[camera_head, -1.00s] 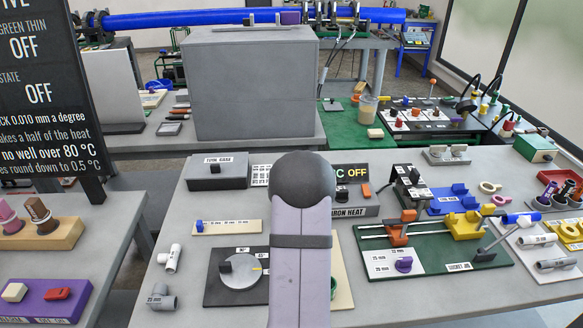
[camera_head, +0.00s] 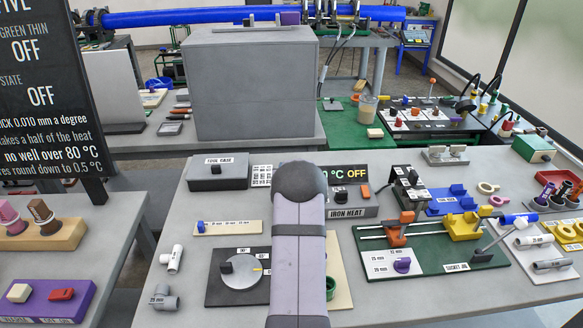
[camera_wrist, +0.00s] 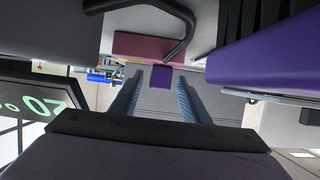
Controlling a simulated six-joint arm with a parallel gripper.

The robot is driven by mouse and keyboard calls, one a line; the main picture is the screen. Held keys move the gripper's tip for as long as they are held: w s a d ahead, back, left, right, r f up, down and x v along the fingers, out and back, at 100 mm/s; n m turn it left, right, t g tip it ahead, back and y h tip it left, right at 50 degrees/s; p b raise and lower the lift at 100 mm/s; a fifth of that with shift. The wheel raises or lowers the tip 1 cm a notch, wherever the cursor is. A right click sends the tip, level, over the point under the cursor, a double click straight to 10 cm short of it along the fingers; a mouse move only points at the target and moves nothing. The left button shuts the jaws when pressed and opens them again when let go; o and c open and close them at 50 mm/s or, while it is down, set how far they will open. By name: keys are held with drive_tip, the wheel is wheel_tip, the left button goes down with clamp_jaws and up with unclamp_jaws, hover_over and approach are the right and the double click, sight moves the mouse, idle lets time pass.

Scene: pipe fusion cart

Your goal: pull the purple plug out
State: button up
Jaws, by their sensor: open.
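In the wrist view, a small purple block (camera_wrist: 161,72), which looks like the purple plug, sits at the lower edge of a magenta block (camera_wrist: 150,46). My gripper (camera_wrist: 160,82) is open, with one finger on each side of the line to the purple block. The block shows between the fingertips; I cannot tell whether they are level with it or short of it. Nothing is held. In the head view my gripper and this plug cannot be made out; my arm link covers the middle of the bench.
A dark bent cable or bar (camera_wrist: 178,30) runs close above the magenta block. A lit display (camera_wrist: 35,108) is at the left of the wrist view. In the head view a large grey box (camera_head: 255,90) stands behind the crowded front bench (camera_head: 400,304).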

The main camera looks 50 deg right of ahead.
clamp_jaws()
drive_tip(key=shift+r, duration=1.35)
drive_tip(key=shift+d, duration=0.1)
unclamp_jaws()
drive_tip(key=shift+s, duration=0.1)
drive_tip(key=b+v, duration=0.1)
drive_tip(key=v, duration=0.6)
drive_tip(key=shift+b, duration=0.3)
drive_tip(key=shift+r, duration=0.1)
drive_tip(key=shift+a, duration=0.25)
